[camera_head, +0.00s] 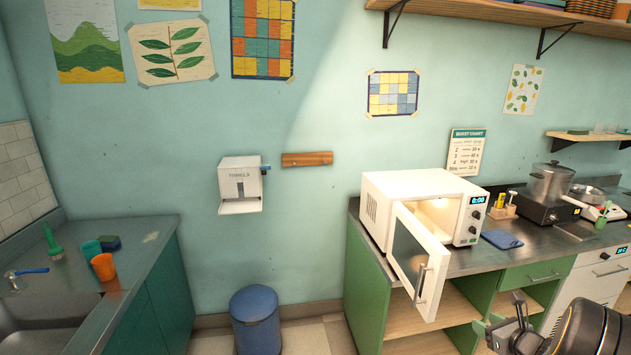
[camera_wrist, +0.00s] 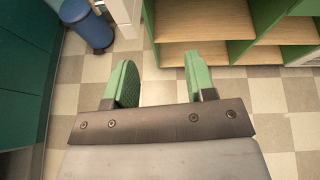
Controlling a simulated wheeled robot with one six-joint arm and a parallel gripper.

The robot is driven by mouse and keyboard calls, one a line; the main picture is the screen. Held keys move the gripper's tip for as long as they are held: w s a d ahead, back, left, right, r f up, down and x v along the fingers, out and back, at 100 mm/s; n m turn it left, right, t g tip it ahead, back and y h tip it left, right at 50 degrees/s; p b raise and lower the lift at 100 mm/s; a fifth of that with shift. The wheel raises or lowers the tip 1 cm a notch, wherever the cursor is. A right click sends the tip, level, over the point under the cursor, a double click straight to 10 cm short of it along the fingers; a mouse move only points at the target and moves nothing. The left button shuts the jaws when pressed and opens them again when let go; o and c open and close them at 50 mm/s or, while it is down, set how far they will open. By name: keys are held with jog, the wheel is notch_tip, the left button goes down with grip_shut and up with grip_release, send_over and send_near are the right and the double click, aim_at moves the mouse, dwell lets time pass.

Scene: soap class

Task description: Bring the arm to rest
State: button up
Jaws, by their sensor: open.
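My gripper (camera_wrist: 162,82) shows in the wrist view with its two green fingers spread apart and nothing between them. Checkered floor lies below it. In the head view my gripper (camera_head: 497,335) is at the lower right, in front of the open green cabinet; its far end is partly cut off or hard to make out. My dark arm link is beside it at the bottom right corner.
A white microwave (camera_head: 412,200) stands on the right counter (camera_head: 510,258) with its door (camera_head: 418,265) swung open. Open shelves (camera_wrist: 205,20) lie ahead of my gripper. A blue bin (camera_head: 256,318) stands on the floor. A sink counter (camera_head: 150,232) is at left.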

jog(key=s+a+r+n+g+y, duration=0.1)
jog(key=s+a+n+g, duration=0.4)
jog(key=a+n, duration=0.35)
jog(key=s+a+n+g+y, duration=0.2)
jog(key=s+a+n+g, duration=0.35)
jog(key=a+n, duration=0.3)
jog(key=s+a+r+n+t+h, duration=0.1)
jog(key=s+a+r+n+h, duration=0.2)
jog(key=a+r+n, duration=0.3)
jog(key=s+a+r+n+h, duration=0.2)
jog(key=s+a+r+n, duration=0.4)
jog(key=n, duration=0.3)
jog(key=shift+s+n+t+h, duration=0.15)
jog(key=shift+n+t+h, duration=0.15)
jog(key=shift+t+h, duration=0.1)
jog(key=shift+a, duration=0.1)
